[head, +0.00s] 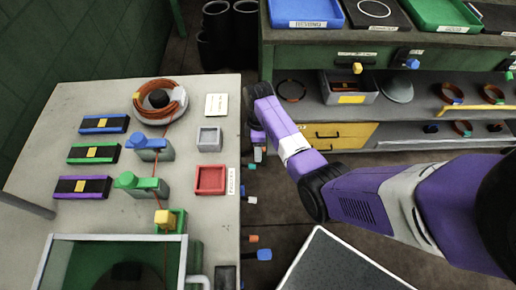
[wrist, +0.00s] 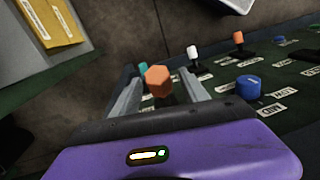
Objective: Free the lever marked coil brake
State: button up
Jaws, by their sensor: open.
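A teal knob (wrist: 143,69) is partly hidden behind. A white-topped lever (wrist: 192,52), an orange-topped lever (wrist: 238,38) and a blue round knob (wrist: 248,87) stand to the right. In the head view my gripper is mostly hidden beside the table edge.
The grey table (head: 75,230) holds a copper coil (head: 160,99), a blue clamp (head: 150,143), a green clamp (head: 140,184) and a red tray (head: 211,180). Small coloured knobs, one blue (head: 264,254), line its right side. A shelf bench (head: 420,50) stands behind.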

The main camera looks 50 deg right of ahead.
jog(key=shift+f, duration=0.2)
jog(key=shift+c, duration=0.2)
grip_shut()
dwell(1.2)
